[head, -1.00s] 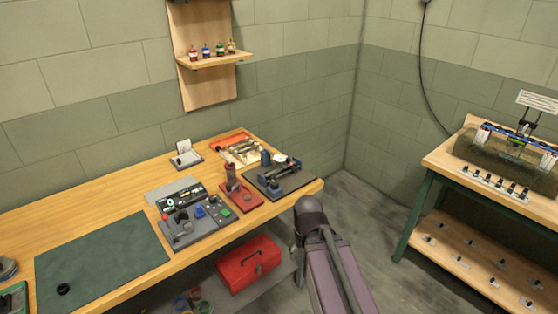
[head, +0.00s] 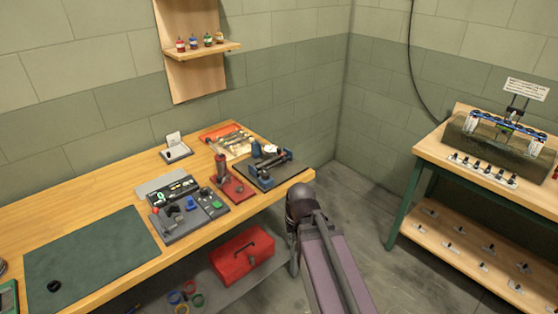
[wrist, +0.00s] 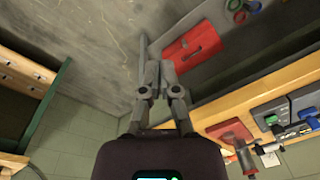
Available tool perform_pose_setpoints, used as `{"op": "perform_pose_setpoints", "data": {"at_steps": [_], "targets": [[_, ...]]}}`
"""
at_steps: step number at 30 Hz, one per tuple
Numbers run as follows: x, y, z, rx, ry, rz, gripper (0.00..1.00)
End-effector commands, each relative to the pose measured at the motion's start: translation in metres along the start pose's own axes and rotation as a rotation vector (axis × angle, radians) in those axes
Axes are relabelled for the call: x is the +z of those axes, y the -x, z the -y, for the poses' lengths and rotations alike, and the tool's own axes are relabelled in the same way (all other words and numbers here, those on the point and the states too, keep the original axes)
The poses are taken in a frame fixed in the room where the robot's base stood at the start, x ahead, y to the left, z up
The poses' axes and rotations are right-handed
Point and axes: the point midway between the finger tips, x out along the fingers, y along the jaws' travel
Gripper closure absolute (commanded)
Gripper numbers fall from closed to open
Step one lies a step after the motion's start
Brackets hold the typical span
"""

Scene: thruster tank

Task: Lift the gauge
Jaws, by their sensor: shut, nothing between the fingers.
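A small round white-faced thing (head: 269,149), which may be the gauge, sits among blue and dark fixtures on a dark plate (head: 288,178) at the bench's right end. It is too small to read. My gripper (wrist: 153,65) shows in the wrist view with its fingers close together, shut and empty. It is apart from the bench, over the floor side, and touches nothing I can see. In the head view my arm stands in front of the bench's right end, and the gripper itself is hidden.
The wooden bench (head: 95,212) carries a control box (head: 190,215), a red stand (head: 228,185), an orange tray (head: 222,131) and a green mat (head: 92,258). A red toolbox (head: 243,254) lies on the lower shelf. A second table (head: 433,148) holds a water tank (head: 490,150). Floor between is clear.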

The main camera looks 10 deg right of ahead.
Motion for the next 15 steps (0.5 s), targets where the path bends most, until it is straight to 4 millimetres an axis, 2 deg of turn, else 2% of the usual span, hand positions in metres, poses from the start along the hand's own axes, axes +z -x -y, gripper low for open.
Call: {"op": "perform_pose_setpoints", "data": {"at_steps": [6,15], "targets": [[-0.038,-0.016,0.009,-0.127,-0.232,-0.054,1.0],[-0.099,-0.027,0.02,-0.361,-0.633,-0.097,1.0]]}}
